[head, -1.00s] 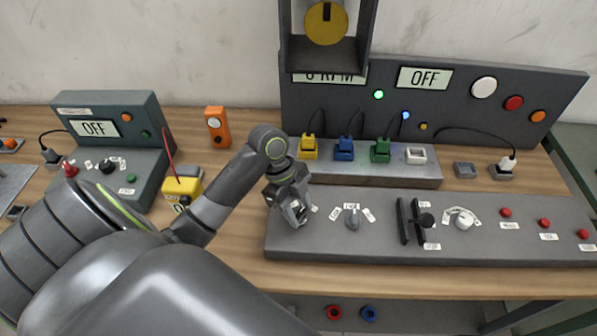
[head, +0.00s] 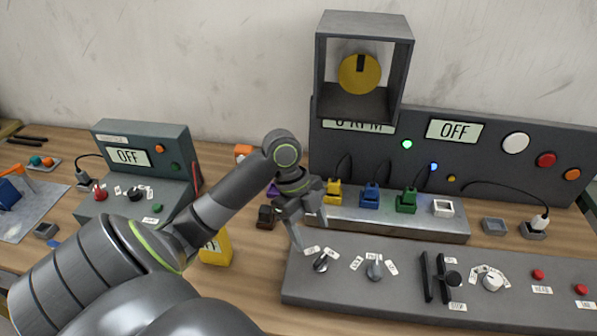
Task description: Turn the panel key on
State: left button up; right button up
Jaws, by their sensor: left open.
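The control panel (head: 420,308) is a long grey sloped box at the right of the bench. At its left end is a small grey key-like switch (head: 321,262), between two white labels too small to read surely. It looks slanted towards the upper right. A similar grey switch (head: 375,268) with several labels sits to its right. My left gripper (head: 311,234) is open and empty, just above and behind the left switch. One finger hangs close to the left label; I cannot tell whether it touches. My right gripper is not in view.
Behind stands a dark board with a display reading OFF (head: 454,130). Yellow, blue and green plugs (head: 405,199) stand on a grey block (head: 400,224). A black lever (head: 443,278) and a white dial (head: 491,280) lie right on the panel. A dark frame (head: 364,107) holds a yellow disc.

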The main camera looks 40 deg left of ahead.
pick_arm(q)
jog(key=v, duration=0.9)
jog(key=shift+b, duration=0.3)
